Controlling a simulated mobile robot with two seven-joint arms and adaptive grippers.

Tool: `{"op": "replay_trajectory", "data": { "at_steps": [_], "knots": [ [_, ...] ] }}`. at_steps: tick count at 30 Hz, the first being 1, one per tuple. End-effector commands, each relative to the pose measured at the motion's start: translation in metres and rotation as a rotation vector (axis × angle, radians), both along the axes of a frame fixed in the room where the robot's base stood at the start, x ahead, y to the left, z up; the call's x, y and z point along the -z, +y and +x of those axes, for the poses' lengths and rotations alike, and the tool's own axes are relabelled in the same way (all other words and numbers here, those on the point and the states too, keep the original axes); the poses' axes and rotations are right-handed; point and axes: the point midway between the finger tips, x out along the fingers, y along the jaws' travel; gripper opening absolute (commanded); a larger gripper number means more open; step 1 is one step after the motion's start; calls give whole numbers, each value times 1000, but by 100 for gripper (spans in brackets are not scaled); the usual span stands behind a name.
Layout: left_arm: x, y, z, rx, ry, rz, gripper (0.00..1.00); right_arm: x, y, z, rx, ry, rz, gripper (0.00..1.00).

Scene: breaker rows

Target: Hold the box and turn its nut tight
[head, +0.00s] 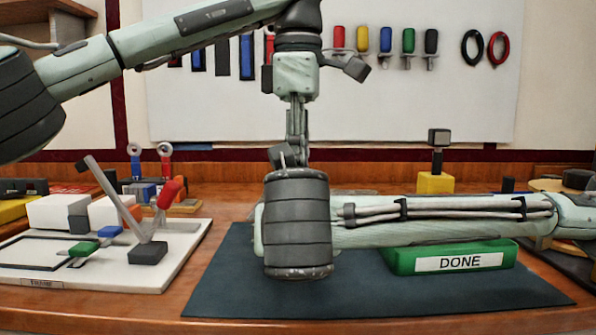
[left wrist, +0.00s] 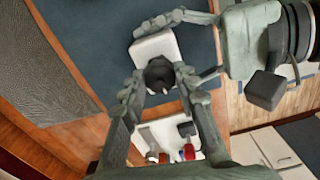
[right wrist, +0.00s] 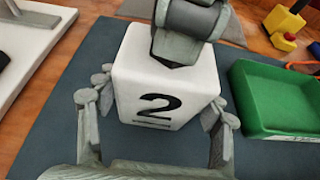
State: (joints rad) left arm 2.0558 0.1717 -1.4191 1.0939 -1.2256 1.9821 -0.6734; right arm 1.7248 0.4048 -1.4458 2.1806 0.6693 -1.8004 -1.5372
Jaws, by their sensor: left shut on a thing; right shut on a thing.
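The white box (right wrist: 163,90) with a black "2" on its front shows in the right wrist view. My right gripper (right wrist: 159,100) is shut on it, one finger at each side. The box also shows in the left wrist view (left wrist: 154,45). A dark nut (left wrist: 159,75) is at the box's top, between the fingers of my left gripper (left wrist: 158,84), which is shut on it. In the head view, my left gripper (head: 297,125) points down from above. My right wrist and forearm hide the box and nut there.
A dark mat (head: 225,285) lies under the box. A green tray marked DONE (head: 460,262) stands right of it. A white fixture board (head: 185,250) with a red-handled clamp is at left. Tools hang on the back wall panel (head: 400,110).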

Motion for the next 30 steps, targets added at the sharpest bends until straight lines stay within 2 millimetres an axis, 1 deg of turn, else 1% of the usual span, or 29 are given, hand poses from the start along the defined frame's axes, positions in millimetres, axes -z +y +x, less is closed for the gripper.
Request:
{"op": "replay_trajectory", "data": {
  "at_steps": [9,18,24,30],
  "knots": [
    [0,1,1,297,-1,1,1,-2,0,0,2,-4,2,19],
    [0,1,1,545,-1,2,1,-2,0,0,1,-4,3,19],
    [0,1,1,658,-1,2,1,-2,0,0,1,-4,2,19],
    [0,1,1,725,-1,2,1,-2,0,0,1,-4,2,19]
  ]
}}
